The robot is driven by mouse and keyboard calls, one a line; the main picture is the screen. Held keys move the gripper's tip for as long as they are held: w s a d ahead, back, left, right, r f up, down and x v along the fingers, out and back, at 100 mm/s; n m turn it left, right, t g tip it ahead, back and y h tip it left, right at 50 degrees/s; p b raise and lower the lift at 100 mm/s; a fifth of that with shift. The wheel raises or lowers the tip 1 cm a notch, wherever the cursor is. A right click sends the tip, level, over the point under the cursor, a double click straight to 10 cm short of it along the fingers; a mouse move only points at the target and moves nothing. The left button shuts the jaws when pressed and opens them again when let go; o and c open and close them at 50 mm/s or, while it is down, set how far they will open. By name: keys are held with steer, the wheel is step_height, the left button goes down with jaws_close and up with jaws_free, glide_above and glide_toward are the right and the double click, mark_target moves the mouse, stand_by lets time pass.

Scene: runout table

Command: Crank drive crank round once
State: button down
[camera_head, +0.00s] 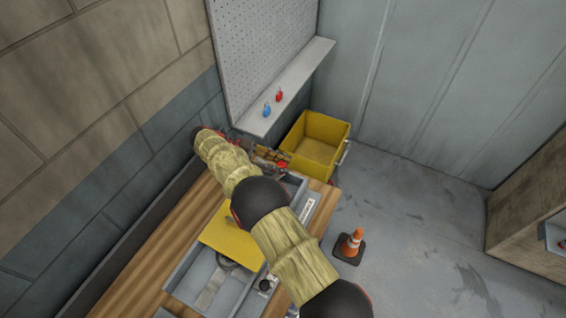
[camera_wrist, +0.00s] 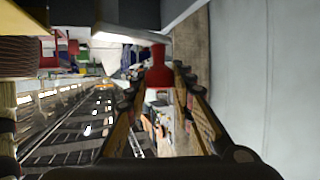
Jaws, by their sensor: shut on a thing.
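The drive crank's red knob (camera_wrist: 157,72) stands between my fingertips in the wrist view. My gripper (camera_wrist: 158,84) is shut on it, with one finger on each side. In the head view the red knob (camera_head: 282,164) is a small spot at the far end of the bench, and my gripper (camera_head: 272,158) reaches it from the left. The crank's arm and hub are hidden or too small to make out, so its angle cannot be told.
The wooden bench (camera_head: 148,262) carries a grey machine with a yellow cover (camera_head: 232,238). A yellow bin (camera_head: 318,138) stands beyond the bench. A shelf (camera_head: 310,72) with a blue and a red bottle is above. An orange cone (camera_head: 352,243) stands on the open floor at right.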

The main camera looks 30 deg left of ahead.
mark_target(282, 165)
steer(key=shift+d+r, duration=0.1)
steer(key=shift+d, duration=0.05)
stand_by(0.4)
steer(key=c, duration=1.6)
jaws_free()
steer(key=shift+o, duration=0.2)
steer(key=shift+g, duration=0.3)
step_height(282, 165, up, 10)
steer(key=shift+f, duration=0.1)
